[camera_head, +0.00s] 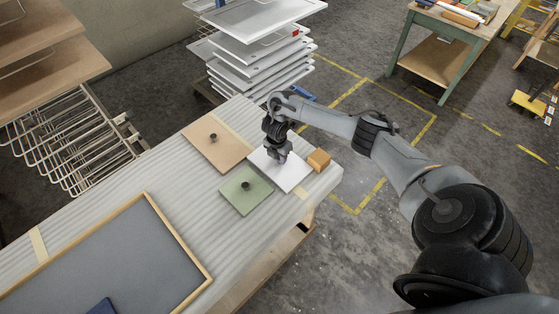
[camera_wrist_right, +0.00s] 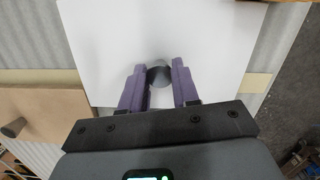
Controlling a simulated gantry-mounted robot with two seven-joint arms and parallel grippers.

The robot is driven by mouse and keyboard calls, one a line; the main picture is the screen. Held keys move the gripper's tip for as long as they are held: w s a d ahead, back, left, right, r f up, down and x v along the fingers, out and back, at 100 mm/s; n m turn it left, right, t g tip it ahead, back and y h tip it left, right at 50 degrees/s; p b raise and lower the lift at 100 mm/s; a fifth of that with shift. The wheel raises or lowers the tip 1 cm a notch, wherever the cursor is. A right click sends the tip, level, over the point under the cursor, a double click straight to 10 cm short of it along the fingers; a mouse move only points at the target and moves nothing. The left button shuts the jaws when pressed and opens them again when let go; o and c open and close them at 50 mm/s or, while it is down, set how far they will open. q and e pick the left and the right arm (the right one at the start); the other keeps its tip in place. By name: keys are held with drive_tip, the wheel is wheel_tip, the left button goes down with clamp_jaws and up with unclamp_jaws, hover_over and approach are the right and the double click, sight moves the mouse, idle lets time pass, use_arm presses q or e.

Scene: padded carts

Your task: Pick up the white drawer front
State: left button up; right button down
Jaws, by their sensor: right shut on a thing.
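My right gripper (camera_head: 277,156) is over the panel. In the wrist view its two purple fingers (camera_wrist_right: 158,88) are on either side of the knob, shut on it. The panel looks flat on the padding. My left gripper is not in view.
A wooden drawer front (camera_head: 217,150) and a green drawer front (camera_head: 246,192), each with a dark knob, lie close by. A small wooden block (camera_head: 318,160) sits beside the white panel's right corner. A wood-framed grey panel (camera_head: 105,262) lies at the near left. Stacked white panels (camera_head: 262,70) stand behind the cart.

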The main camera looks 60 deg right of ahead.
drive_tip(key=shift+r, duration=0.2)
drive_tip(key=shift+r, duration=0.6)
wheel_tip(320, 180, up, 3)
drive_tip(key=shift+f+p, duration=0.2)
drive_tip(key=shift+p, duration=0.6)
drive_tip(key=shift+s+d+r, duration=0.1)
drive_tip(key=shift+s+r, duration=0.1)
drive_tip(key=shift+s, duration=0.1)
drive_tip(key=s+r, duration=0.6)
drive_tip(key=s, duration=0.5)
drive_tip(key=shift+d+r+p, duration=0.2)
drive_tip(key=shift+p, duration=0.15)
wheel_tip(320, 180, up, 7)
drive_tip(key=p, duration=0.7)
